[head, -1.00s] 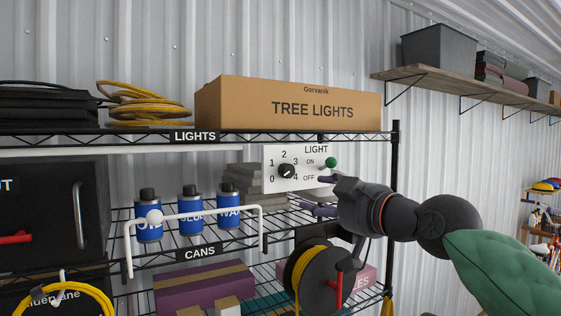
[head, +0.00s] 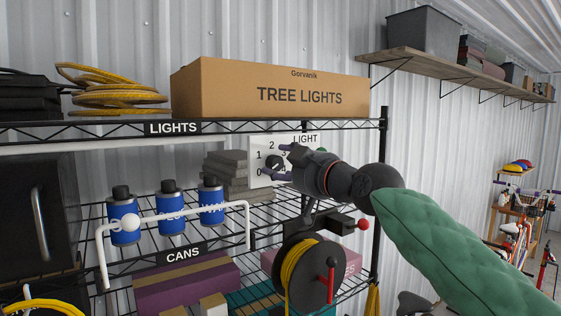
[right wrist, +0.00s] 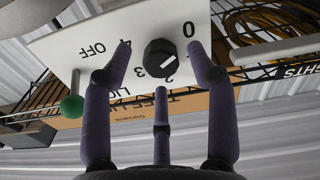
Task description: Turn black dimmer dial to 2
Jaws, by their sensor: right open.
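The black dimmer dial (right wrist: 157,53) sits on a white panel (right wrist: 60,45), which appears upside down in the right wrist view. Its white mark points to the lower right there; the exact number is unclear. 0, 4 and OFF are readable, and 1 is not visible there. My right gripper (head: 271,161) is open in front of the panel (head: 257,177). In the right wrist view two fingers stand on either side of the dial and a third is below it; contact is unclear. In the head view the gripper covers part of the dial. My left gripper is out of view.
A green-knobbed light switch (right wrist: 72,107) is beside the dial on the panel. A TREE LIGHTS box (head: 300,95) is on the shelf above. Blue cans (head: 170,209) stand left behind a white rail (head: 180,216). A yellow cable reel (head: 312,275) is below the gripper.

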